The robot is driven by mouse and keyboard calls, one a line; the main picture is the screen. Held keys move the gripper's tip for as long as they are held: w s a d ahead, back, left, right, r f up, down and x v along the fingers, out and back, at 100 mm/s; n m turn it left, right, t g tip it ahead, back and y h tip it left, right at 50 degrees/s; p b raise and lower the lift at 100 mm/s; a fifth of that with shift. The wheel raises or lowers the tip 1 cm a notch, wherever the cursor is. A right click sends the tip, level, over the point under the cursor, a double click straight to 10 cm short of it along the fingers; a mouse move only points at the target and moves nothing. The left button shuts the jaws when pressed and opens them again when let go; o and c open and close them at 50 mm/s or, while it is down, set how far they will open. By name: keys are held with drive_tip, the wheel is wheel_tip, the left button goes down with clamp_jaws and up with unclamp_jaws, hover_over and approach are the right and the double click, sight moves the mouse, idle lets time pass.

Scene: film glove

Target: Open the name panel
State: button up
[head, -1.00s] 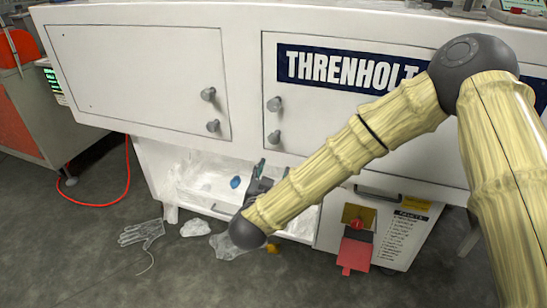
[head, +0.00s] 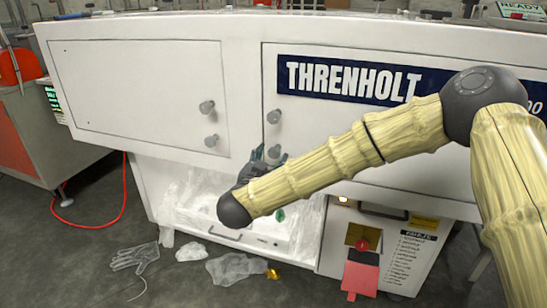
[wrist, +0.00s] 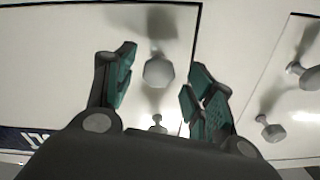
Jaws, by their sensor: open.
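The name panel (head: 340,135) is the white door with the dark blue THRENHOLT label (head: 350,80). It lies flush in the cabinet front, closed. Its upper grey knob (head: 274,117) shows near its left edge in the head view; the lower knob is at my fingertips there. My gripper (head: 266,154) is just in front of that left edge. In the wrist view my gripper (wrist: 165,85) is open, and a rounded grey knob (wrist: 158,70) appears between the fingers, with no clear contact. A second knob (wrist: 157,122) shows farther down, partly hidden by my gripper.
A plain closed door (head: 140,95) with two knobs is on the left. Below is an open bay with clear plastic film (head: 185,205). A clear glove (head: 135,256) and film scraps (head: 236,268) lie on the floor. A red tag (head: 360,277) hangs at lower right.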

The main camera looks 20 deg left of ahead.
sight(273, 155)
drive_tip(key=shift+w, duration=1.5)
clamp_jaws()
